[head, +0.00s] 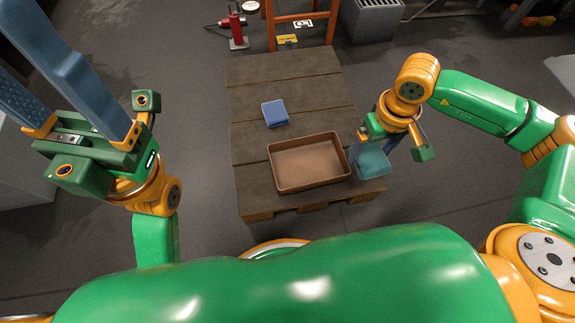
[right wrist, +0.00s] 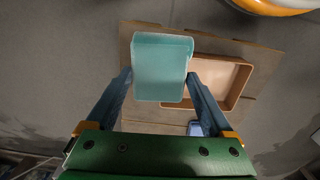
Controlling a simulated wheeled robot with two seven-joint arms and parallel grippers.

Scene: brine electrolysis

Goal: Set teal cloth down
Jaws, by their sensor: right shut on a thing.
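A folded teal cloth (head: 373,165) is held in my right gripper (head: 371,148), at the right edge of the wooden pallet table, beside the brown tray. In the right wrist view the teal cloth (right wrist: 162,68) sits between the two fingers of the right gripper (right wrist: 160,82). Whether the cloth touches the table is hard to tell. My left gripper (head: 58,95) is raised at the far left, its two blue fingers spread apart with nothing between them.
The wooden pallet table (head: 245,185) carries a brown tray (head: 308,162), which looks empty, and a folded blue cloth (head: 275,113) behind it. Bare wood lies left of the tray and at the back. A red device (head: 236,27) and an orange frame (head: 270,25) stand beyond the table.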

